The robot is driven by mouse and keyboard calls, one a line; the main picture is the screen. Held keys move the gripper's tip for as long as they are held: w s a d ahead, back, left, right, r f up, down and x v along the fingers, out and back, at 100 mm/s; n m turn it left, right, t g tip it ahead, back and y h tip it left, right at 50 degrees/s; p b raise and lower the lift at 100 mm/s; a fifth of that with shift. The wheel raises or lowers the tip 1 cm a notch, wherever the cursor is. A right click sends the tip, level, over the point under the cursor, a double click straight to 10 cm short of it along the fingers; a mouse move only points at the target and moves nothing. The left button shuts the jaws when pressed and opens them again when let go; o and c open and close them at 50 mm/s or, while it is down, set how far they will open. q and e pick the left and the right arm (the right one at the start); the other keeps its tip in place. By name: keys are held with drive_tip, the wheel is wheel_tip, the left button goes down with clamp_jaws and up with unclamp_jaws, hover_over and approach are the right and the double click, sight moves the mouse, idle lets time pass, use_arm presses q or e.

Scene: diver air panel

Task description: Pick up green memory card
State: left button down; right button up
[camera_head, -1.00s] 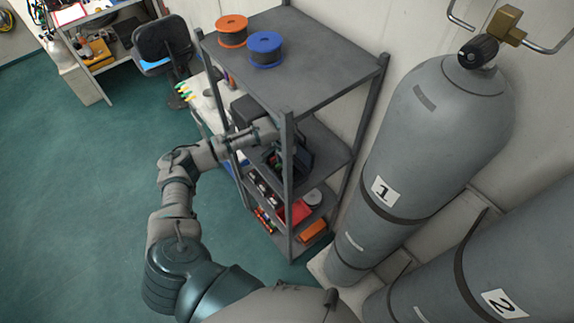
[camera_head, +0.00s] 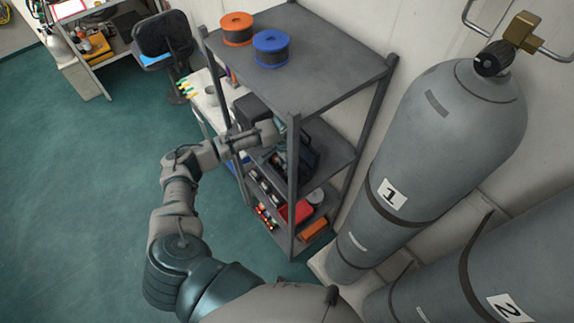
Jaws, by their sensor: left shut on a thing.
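My left gripper (camera_head: 281,152) reaches from the left into the grey shelf rack (camera_head: 327,66), at the middle shelf, just behind the near front post. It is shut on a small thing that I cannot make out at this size. The green memory card cannot be picked out anywhere; the post, the gripper and dark items on the shelf hide the place around the fingertips. A dark case (camera_head: 309,157) stands on the middle shelf beside the gripper. My right gripper is not in view.
An orange spool (camera_head: 237,27) and a blue spool (camera_head: 270,48) stand on the rack's top. Red and orange boxes (camera_head: 313,230) lie on its lower shelf. Grey cylinder 1 (camera_head: 440,150) and cylinder 2 (camera_head: 520,260) stand at right. The green floor (camera_head: 80,200) at left is clear.

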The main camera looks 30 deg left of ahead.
use_arm(q)
drive_tip(key=shift+s+a+f, duration=0.1)
drive_tip(key=shift+a+f, duration=0.15)
drive_tip(key=shift+a, duration=0.15)
drive_tip(key=shift+s+a, duration=0.1)
drive_tip(key=shift+a, duration=0.05)
drive_tip(key=shift+r, duration=0.2)
wheel_tip(320, 180, up, 6)
drive_tip(key=shift+r+b, duration=0.2)
drive_tip(key=shift+b, duration=0.55)
use_arm(e)
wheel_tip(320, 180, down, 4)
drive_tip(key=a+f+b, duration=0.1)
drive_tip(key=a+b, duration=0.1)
drive_tip(key=b, duration=0.1)
use_arm(q)
drive_tip(key=s+a+r+p, duration=0.1)
drive_tip(key=s+a+p, duration=0.1)
drive_tip(key=s, duration=0.7)
drive_tip(key=s+a+r+p, duration=0.2)
drive_tip(key=s+a, duration=0.3)
drive_tip(key=s, duration=0.4)
drive_tip(key=shift+a+r+p, duration=0.15)
drive_tip(key=shift+r+p, duration=0.05)
drive_tip(key=shift+p, duration=0.25)
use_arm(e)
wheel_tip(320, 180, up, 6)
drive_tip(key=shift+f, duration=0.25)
